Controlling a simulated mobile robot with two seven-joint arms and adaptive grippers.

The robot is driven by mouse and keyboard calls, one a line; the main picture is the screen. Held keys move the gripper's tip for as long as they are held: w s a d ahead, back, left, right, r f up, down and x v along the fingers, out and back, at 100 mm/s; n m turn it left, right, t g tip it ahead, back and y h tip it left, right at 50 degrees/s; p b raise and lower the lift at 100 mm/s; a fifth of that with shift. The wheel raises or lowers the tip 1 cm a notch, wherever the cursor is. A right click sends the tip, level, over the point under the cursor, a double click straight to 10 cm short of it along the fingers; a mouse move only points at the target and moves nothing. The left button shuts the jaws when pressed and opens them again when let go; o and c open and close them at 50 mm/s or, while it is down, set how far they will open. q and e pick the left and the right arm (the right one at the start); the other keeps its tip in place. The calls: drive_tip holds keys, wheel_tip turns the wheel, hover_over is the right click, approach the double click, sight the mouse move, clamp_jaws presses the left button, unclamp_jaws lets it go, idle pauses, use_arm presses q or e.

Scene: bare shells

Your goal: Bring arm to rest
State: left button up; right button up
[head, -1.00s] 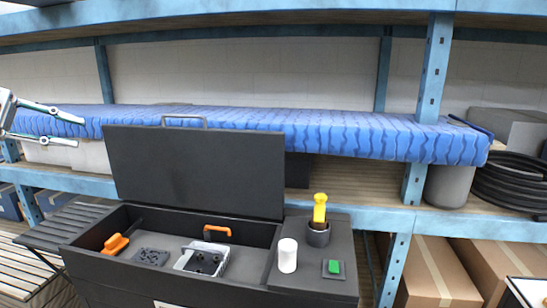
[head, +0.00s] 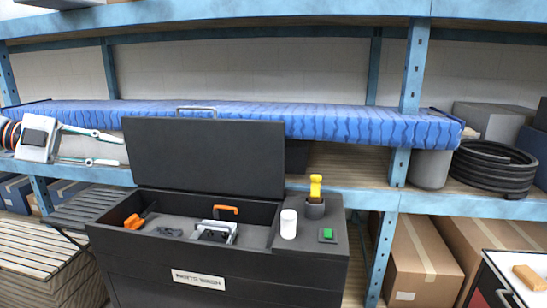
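My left gripper (head: 108,149) shows at the left of the head view, in front of the blue shelf and left of the black box's raised lid. Its two fingers point right and are spread apart, with nothing between them. Part of my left arm shows behind it at the left edge. My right gripper is not in view.
A black parts wash box (head: 120,246) stands below with its lid (head: 205,158) up and tools inside. A white cylinder (head: 288,224) and a yellow-handled brush (head: 315,188) stand on its right top. Blue shelving (head: 410,70), a coiled black hose (head: 492,167) and cardboard boxes (head: 424,262) surround it.

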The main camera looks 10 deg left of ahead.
use_arm(q)
drive_tip(key=w+d+f+n+t+h, duration=0.25)
drive_tip(key=d+f+n+t, duration=0.35)
drive_tip(key=d+f, duration=1.8)
drive_tip(key=s+f+n+t+y, duration=0.2)
drive_tip(key=s+f+n+y, duration=0.25)
drive_tip(key=f, duration=0.45)
drive_tip(key=s+f+n+t+y, duration=0.1)
drive_tip(key=s+f+n+y, duration=0.3)
drive_tip(key=f, duration=0.6)
drive_tip(key=s+d+f+n+g+y, duration=0.2)
drive_tip(key=s+f+n+g, duration=0.3)
drive_tip(key=s+f, duration=1.1)
drive_tip(key=s+n+y, duration=0.1)
drive_tip(key=s, duration=0.2)
drive_tip(key=shift+f+y, duration=0.25)
drive_tip(key=shift+y, duration=0.15)
drive_tip(key=shift+o, duration=0.3)
drive_tip(key=shift+a+g, duration=0.15)
drive_tip(key=shift+g, duration=0.15)
